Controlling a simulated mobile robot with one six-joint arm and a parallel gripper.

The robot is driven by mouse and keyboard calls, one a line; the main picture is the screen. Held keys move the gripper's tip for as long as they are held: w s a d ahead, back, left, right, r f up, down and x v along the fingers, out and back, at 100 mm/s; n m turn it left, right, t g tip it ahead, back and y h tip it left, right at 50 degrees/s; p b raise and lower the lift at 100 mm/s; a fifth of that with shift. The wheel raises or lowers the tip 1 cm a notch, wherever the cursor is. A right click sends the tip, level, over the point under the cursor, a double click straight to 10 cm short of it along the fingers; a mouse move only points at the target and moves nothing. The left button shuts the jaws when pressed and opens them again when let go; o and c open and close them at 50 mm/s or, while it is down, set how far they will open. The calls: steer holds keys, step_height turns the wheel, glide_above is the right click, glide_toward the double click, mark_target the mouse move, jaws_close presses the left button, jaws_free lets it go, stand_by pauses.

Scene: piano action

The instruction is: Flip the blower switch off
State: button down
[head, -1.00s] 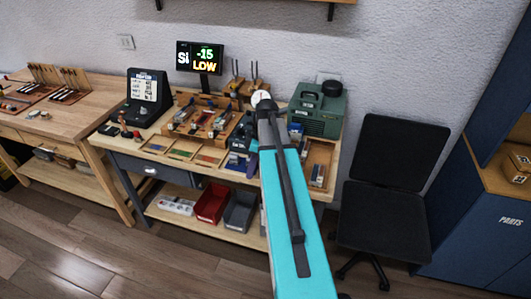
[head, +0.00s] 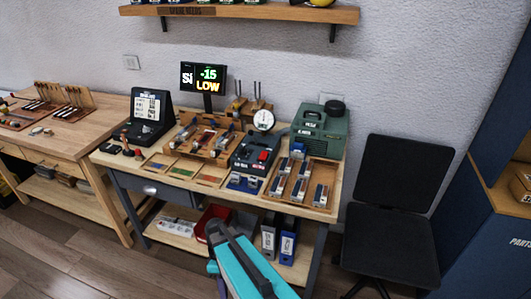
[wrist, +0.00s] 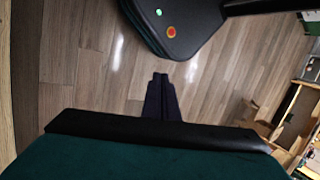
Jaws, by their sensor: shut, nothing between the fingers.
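A dark grey control unit (head: 255,156) with a red switch (head: 263,156) on its top stands mid-bench in the head view. The position of the red switch is too small to read. A green machine (head: 318,131) with a black round cap stands behind it to the right; a hose seems to lead from it. I cannot tell for sure which part is the blower. My gripper (wrist: 160,78) shows in the wrist view, shut and empty above the wooden floor, away from the bench top. In the head view my arm is low in front of the bench and the fingertips are not visible.
A round gauge (head: 263,120) stands behind the control unit. A wooden tray (head: 334,172) holds several small blocks at the right. Red bins and binders (head: 288,243) sit on the lower shelf. A black chair (head: 398,195) stands right of the bench.

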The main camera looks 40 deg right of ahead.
steer(key=s+a+f+m+h+b, duration=0.1)
steer(key=s+a+f+m+h, duration=0.2)
steer(key=s+f+m, duration=0.5)
steer(key=shift+s+a+f+m+g, duration=0.35)
steer(key=shift+s+a+f, duration=0.45)
steer(key=shift+s+f, duration=2.45)
steer(key=shift+s+r, duration=0.75)
steer(key=shift+r, duration=0.05)
